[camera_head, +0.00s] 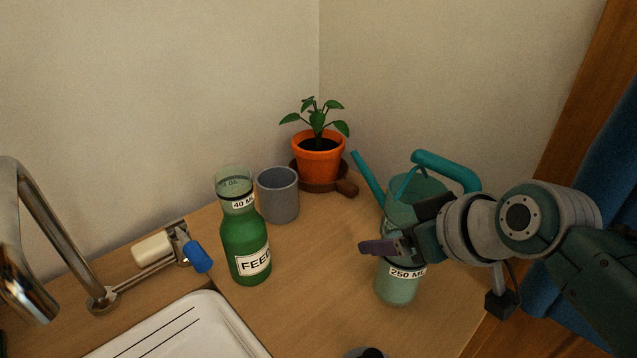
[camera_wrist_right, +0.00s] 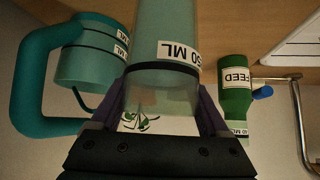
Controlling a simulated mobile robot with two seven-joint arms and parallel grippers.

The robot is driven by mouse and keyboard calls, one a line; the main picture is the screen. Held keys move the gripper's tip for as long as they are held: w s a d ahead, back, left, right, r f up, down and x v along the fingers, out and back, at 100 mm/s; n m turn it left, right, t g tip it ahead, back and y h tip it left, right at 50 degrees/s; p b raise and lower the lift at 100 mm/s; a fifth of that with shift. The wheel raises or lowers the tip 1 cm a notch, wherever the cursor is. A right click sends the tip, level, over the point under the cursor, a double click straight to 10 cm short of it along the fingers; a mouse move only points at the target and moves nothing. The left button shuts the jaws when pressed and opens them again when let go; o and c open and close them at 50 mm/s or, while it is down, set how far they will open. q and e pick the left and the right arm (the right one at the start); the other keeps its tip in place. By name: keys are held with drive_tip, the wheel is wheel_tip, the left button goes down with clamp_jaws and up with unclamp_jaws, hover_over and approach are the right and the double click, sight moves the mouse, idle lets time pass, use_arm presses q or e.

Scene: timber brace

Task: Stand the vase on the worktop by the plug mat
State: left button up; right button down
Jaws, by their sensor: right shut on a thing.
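The vase (camera_head: 398,290) is a pale green, see-through cylinder with a dark band and a 250 ML label. It also shows in the right wrist view (camera_wrist_right: 165,25). My right gripper (camera_head: 392,247) is shut on its upper part, a purple finger on either side in the right wrist view (camera_wrist_right: 160,108). The vase looks about upright; I cannot tell whether its base touches the worktop (camera_head: 320,300). A grey disc with a black knob, perhaps the plug mat (camera_head: 367,353), is cut off at the bottom edge, nearer than the vase. My left gripper is not in view.
A teal watering can (camera_head: 432,187) stands close behind the vase. A green FEED bottle (camera_head: 245,245), a grey cup (camera_head: 279,195) and a potted plant (camera_head: 318,155) stand left and behind. A sink (camera_head: 190,335) and tap (camera_head: 50,225) lie left. The worktop between bottle and vase is clear.

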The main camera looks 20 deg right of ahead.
drive_tip(key=shift+f, duration=0.8)
drive_tip(key=shift+f, duration=0.2)
unclamp_jaws()
drive_tip(key=shift+s+r, duration=0.25)
drive_tip(key=shift+r, duration=0.2)
drive_tip(key=p+v, duration=0.4)
drive_tip(key=v, duration=0.7)
drive_tip(key=s+a+g, duration=0.2)
drive_tip(key=s, duration=0.5)
drive_tip(key=s+a+r+g, duration=0.1)
drive_tip(key=s+a+g, duration=0.2)
drive_tip(key=s, duration=0.4)
drive_tip(key=shift+s+a+r+n+h, duration=0.15)
drive_tip(key=shift+a+r+n+h, duration=0.15)
drive_tip(key=shift+a+r+h, duration=0.1)
drive_tip(key=shift+r, duration=0.1)
